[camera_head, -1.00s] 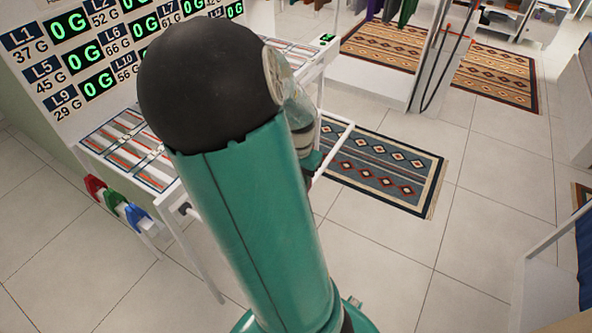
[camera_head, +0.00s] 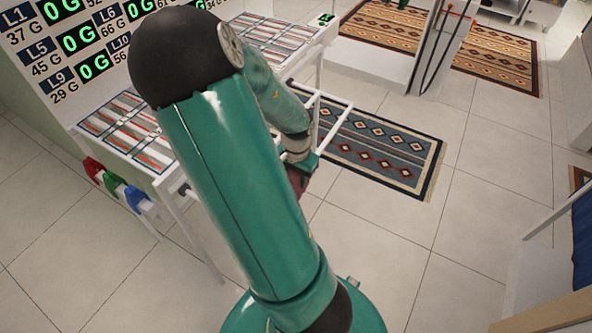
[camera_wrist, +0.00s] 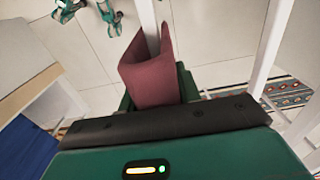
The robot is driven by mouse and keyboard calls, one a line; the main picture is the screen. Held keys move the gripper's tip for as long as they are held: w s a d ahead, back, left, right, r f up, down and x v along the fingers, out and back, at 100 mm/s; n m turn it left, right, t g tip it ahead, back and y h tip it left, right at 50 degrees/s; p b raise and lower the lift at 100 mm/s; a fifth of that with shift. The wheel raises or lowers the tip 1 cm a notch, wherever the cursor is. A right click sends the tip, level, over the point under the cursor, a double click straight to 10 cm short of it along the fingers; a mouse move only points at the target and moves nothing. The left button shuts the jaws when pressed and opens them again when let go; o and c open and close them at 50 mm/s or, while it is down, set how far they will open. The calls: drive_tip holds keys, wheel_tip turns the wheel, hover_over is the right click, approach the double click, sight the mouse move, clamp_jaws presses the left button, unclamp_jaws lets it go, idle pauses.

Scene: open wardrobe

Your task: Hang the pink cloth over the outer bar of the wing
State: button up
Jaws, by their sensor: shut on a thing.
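The pink cloth (camera_wrist: 150,70), dull dark pink and folded, stands up between the green fingers of my gripper (camera_wrist: 157,92) in the wrist view. My gripper is shut on its near end. A white bar (camera_wrist: 147,20) runs from the top of that view down to the cloth's fold and is partly hidden by it; I cannot tell if they touch. In the head view a small dark pink patch of cloth (camera_head: 298,180) shows under my wrist. The wing's outer bar (camera_head: 337,128) is white and slants just right of my gripper. My arm hides part of the wing.
The white table with striped panels (camera_head: 125,130) stands at left, with red, green and blue clips (camera_head: 112,181) on its near edge. A patterned blue rug (camera_head: 385,155) lies beyond the wing. White posts (camera_wrist: 270,45) flank the gripper in the wrist view.

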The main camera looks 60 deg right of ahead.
drive_tip(key=shift+f, duration=1.7)
drive_tip(key=shift+r, duration=0.7)
drive_tip(key=o, duration=1.1)
drive_tip(key=shift+r, duration=0.15)
wheel_tip(320, 180, up, 14)
drive_tip(key=shift+f, duration=0.2)
